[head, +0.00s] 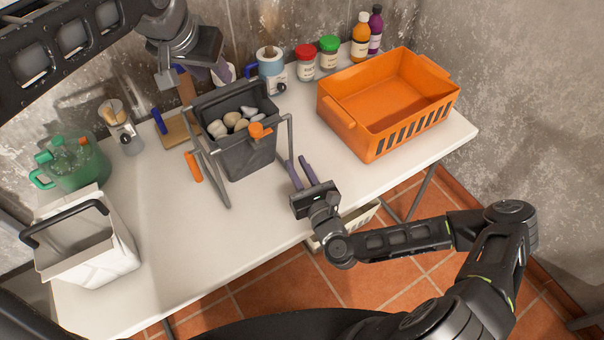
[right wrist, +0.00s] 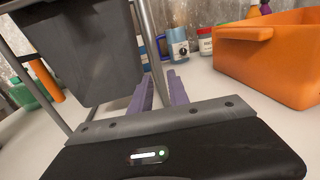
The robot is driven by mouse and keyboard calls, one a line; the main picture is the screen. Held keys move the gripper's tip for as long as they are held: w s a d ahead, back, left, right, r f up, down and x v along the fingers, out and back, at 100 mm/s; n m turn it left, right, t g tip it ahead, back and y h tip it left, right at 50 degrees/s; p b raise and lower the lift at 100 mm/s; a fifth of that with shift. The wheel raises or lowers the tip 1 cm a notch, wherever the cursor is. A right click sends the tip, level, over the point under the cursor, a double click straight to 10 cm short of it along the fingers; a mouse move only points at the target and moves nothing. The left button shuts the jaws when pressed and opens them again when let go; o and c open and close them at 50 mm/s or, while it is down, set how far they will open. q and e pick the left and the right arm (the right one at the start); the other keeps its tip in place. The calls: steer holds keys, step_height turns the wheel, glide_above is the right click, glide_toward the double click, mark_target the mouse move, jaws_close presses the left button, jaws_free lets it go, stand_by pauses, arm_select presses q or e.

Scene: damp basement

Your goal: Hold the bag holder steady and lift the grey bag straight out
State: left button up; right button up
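The grey bag (head: 247,155) hangs in the bag holder (head: 213,165), a grey metal frame standing on the table. Rounded stones (head: 235,122) lie in the bag, and an orange clip (head: 258,130) sits on its rim. My right gripper (head: 298,166) is low at the holder's right side. Its purple fingers (right wrist: 160,90) are apart, with a holder leg (right wrist: 152,50) seen between them in the right wrist view; contact is not clear. My left gripper (head: 200,72) is above and behind the holder's left back corner, its purple fingers apart and partly hidden by its body.
An orange crate (head: 368,142) stands to the right. The front middle of the table is clear.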

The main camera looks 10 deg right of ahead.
mark_target(292, 156)
steer(key=shift+x, duration=2.35)
jaws_close()
stand_by(1.2)
